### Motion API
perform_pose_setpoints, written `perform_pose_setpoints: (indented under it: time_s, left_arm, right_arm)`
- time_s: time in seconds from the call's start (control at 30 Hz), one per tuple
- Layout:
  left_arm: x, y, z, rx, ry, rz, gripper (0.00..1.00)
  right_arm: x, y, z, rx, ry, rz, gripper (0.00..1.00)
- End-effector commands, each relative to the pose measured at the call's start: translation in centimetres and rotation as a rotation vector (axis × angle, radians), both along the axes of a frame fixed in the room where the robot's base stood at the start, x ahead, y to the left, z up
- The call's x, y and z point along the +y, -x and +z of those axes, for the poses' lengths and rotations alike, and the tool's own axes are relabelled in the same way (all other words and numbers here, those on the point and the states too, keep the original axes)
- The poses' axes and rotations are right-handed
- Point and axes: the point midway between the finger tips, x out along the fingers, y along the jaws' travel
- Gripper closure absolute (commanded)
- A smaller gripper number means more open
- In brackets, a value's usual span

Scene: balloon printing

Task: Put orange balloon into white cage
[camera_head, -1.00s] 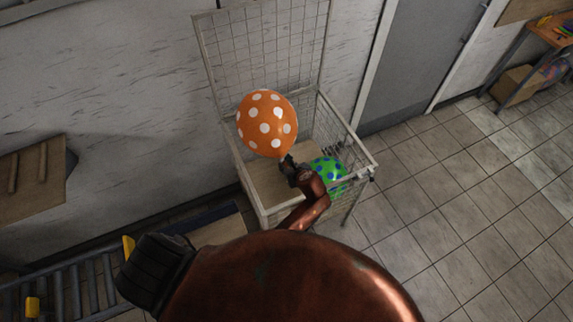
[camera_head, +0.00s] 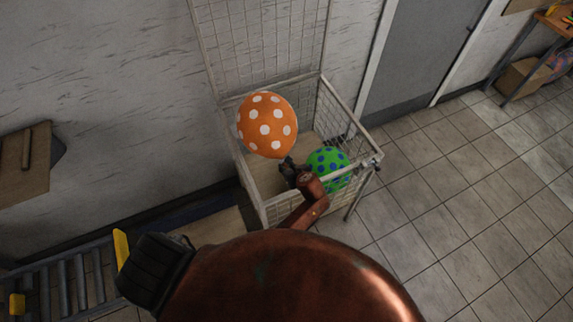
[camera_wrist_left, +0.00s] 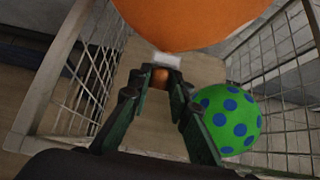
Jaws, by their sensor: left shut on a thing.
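The orange balloon with white dots (camera_head: 267,124) is upright over the white wire cage (camera_head: 358,133), whose lid stands open against the wall. My left gripper (camera_head: 288,167) is shut on the lower end of the orange balloon. In the left wrist view the gripper (camera_wrist_left: 161,77) holds the neck of the orange balloon (camera_wrist_left: 190,18), between the wire walls of the cage (camera_wrist_left: 52,75). The balloon hides part of the cage's back in the head view. My right gripper is not in view.
A green balloon with blue dots (camera_head: 328,168) lies inside the cage at its right side; it also shows in the left wrist view (camera_wrist_left: 228,120). A blue-grey roller conveyor (camera_head: 65,280) is at lower left. Tiled floor (camera_head: 440,220) is free on the right.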

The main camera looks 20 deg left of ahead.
Motion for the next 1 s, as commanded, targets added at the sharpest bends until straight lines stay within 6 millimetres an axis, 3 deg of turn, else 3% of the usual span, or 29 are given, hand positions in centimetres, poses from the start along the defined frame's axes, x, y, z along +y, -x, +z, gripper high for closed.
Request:
perform_pose_setpoints:
  time_s: [0.13,0.4,0.43,0.7,1.0]
  left_arm:
    - [0.00,0.00,-1.07,0.001,0.000,-0.001,0.93]
    - [0.00,-0.01,-1.18,0.000,0.000,0.000,0.93]
    - [0.00,-0.01,-1.17,0.000,0.000,0.000,0.82]
    - [0.02,0.00,-1.17,0.000,0.000,0.000,0.63]
    - [-0.05,0.07,-1.08,0.000,0.000,0.000,0.62]
  right_arm:
    - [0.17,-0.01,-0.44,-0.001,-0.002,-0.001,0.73]
    - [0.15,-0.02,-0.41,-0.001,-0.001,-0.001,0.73]
    - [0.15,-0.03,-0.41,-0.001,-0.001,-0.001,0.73]
    - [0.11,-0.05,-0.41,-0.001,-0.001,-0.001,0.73]
    - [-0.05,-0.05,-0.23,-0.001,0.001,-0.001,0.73]
